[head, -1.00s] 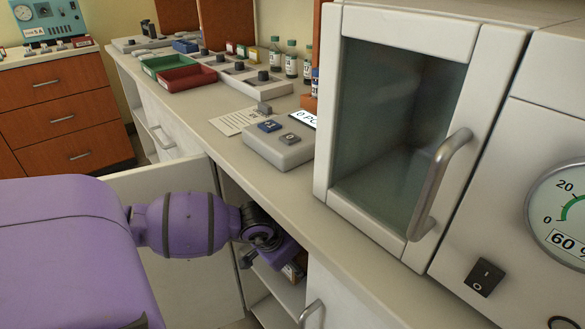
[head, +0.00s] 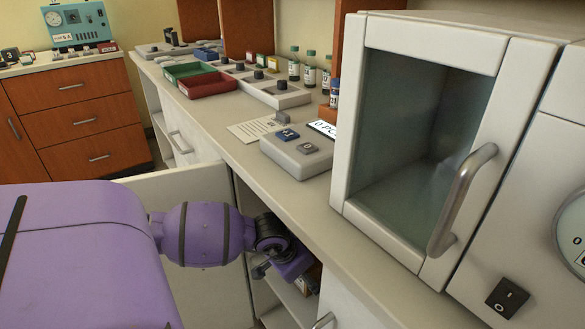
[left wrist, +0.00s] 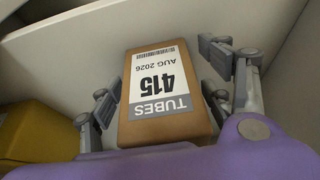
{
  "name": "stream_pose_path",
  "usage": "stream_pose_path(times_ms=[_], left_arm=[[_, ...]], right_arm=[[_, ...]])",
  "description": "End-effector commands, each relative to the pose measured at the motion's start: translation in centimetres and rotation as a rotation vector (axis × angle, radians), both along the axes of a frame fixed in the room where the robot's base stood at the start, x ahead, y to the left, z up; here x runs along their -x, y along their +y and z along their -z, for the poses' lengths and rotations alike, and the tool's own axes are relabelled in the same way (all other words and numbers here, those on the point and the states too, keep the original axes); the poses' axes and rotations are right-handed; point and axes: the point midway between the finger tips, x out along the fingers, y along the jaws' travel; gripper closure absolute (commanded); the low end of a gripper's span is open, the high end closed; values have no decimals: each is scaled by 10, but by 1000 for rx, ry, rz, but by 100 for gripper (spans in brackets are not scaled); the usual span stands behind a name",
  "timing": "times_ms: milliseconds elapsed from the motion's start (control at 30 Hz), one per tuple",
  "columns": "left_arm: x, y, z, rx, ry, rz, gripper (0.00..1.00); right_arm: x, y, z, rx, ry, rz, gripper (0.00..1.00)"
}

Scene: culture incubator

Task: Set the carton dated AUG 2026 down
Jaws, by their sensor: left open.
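The brown carton (left wrist: 170,125) with a white label reading TUBES 415, AUG 2026 lies between the fingers of my left gripper (left wrist: 165,100) in the left wrist view. The gripper is open, with a finger on each side of the carton; a narrow gap shows on the right, while on the left I cannot tell whether it touches. In the head view my left arm reaches into the open cupboard under the counter, and its gripper is mostly hidden there. My right gripper is not in view.
A yellow object (left wrist: 28,130) is beside the left finger, inside the pale-walled cupboard. In the head view the open cupboard door (head: 225,240) is behind my arm. The counter (head: 235,165) overhangs the opening, and a glass-doored incubator (head: 415,150) stands on it.

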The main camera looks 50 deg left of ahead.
Motion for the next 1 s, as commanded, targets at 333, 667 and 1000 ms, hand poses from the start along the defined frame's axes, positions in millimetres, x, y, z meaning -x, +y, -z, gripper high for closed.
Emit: stream_pose_path(times_ms=[333,667,1000], left_arm=[[31,4,-50,-4,6,1,27],[99,9,-49,-1,4,0,27],[136,12,-48,0,-1,-1,27]], right_arm=[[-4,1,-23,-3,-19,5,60],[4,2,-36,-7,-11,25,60],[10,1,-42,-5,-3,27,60]])
